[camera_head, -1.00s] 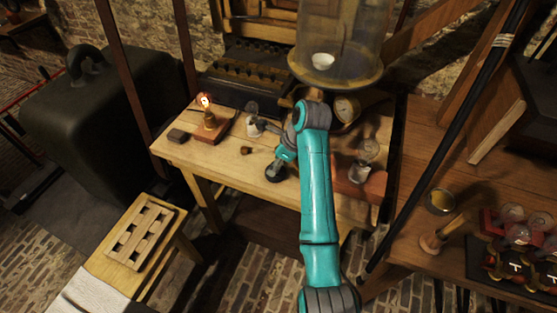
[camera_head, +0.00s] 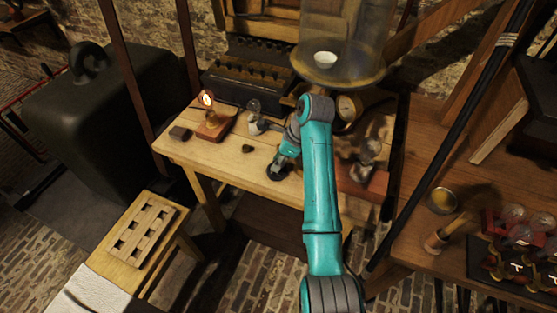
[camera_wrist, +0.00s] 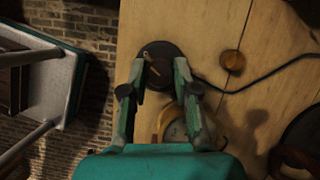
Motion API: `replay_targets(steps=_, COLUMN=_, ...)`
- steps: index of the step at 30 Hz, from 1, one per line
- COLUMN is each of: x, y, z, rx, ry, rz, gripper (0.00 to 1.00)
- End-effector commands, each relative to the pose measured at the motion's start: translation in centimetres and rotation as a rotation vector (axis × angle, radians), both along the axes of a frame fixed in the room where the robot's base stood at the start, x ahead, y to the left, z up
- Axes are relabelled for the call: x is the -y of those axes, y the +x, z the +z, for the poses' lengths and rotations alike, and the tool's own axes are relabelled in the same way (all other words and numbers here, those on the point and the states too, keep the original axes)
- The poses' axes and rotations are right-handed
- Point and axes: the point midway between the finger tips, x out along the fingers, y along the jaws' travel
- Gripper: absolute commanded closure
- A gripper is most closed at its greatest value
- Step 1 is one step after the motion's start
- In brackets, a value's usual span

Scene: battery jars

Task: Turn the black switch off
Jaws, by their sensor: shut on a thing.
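The black switch (camera_wrist: 158,52) is a round dark disc on the wooden table, with a small pale mark on its face. In the head view, the switch (camera_head: 278,173) sits near the table's front edge, partly hidden by my gripper (camera_head: 284,163). In the wrist view, my gripper (camera_wrist: 160,78) reaches the switch with one finger on each side. It is shut on the switch's middle part; the exact contact is hard to see. A bulb (camera_head: 207,98) on a reddish wooden base is glowing at the table's left.
A dark cable (camera_wrist: 265,80) runs right from the switch, past a small round brown piece (camera_wrist: 232,60). A glass bell jar (camera_head: 342,40) and a round gauge (camera_head: 347,108) stand behind my arm. A slotted wooden rack (camera_head: 143,232) is at lower left.

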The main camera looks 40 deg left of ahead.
Motion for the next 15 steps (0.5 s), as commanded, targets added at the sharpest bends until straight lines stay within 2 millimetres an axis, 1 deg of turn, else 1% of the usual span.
replay_targets(steps=15, x=-0.21, y=0.22, z=0.09, rx=-0.002, ry=-0.001, rz=0.485, gripper=1.00)
